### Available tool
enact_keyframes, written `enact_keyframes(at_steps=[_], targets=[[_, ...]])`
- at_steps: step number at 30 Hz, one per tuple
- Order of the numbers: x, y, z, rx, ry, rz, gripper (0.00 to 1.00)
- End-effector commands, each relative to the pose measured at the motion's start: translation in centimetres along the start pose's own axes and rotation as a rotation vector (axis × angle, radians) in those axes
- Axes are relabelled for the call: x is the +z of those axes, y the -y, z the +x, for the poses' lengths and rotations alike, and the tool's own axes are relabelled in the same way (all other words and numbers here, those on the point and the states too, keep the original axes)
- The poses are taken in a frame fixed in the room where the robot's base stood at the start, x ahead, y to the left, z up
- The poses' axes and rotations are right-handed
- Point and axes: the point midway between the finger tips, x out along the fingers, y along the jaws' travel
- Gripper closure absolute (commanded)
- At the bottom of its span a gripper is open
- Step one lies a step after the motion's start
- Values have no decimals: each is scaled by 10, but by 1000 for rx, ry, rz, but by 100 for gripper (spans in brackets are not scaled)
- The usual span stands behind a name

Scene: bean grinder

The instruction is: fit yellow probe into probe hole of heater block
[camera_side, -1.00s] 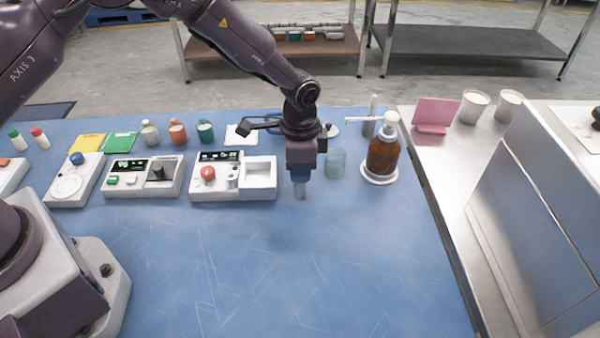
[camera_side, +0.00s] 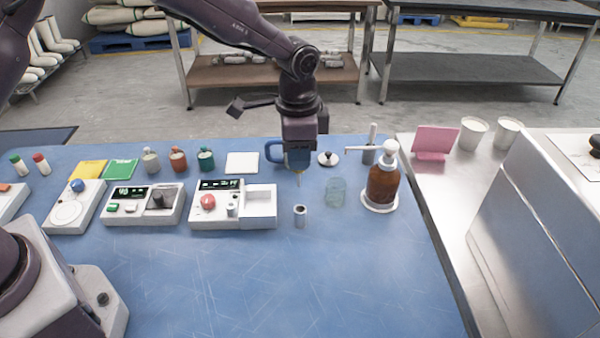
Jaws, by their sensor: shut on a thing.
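My gripper (camera_side: 299,166) is shut on the yellow probe (camera_side: 299,180), a thin rod hanging point-down. Its upper part is hidden by the jaws. The tip is in the air, above and apart from a small silver cylinder (camera_side: 300,217) with a dark opening on top, standing on the blue table. I cannot tell which part is the heater block. One white unit (camera_side: 262,221) with a display and red knob carries a small metal cylinder (camera_side: 232,209). Another white unit (camera_side: 145,216) with a display carries a dark upright piece (camera_side: 158,199). No probe hole is clear at this size.
A blue mug (camera_side: 272,151) stands partly hidden behind my gripper. A clear beaker (camera_side: 335,192) and brown pump bottle (camera_side: 382,184) stand to the right. Small bottles (camera_side: 178,160) and coloured cards (camera_side: 120,169) line the back left. The front of the blue table (camera_side: 270,285) is clear.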

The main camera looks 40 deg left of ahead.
Motion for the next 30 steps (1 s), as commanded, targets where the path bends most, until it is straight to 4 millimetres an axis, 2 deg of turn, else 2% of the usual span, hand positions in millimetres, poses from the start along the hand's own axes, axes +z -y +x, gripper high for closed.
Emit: enact_keyframes(at_steps=[3, 7, 12, 15, 19, 23, 30], targets=[[20, 17, -21, -8, -13, -50, 100], [64, 26, -29, -6, -8, -85, 100], [111, 20, -26, -1, 2, -72, 100], [127, 12, -21, 3, 7, -45, 100], [135, 4, -12, 9, 12, -4, 100], [134, 4, -6, 4, 6, 15, 100], [134, 4, 16, 5, 8, 13, 100]])
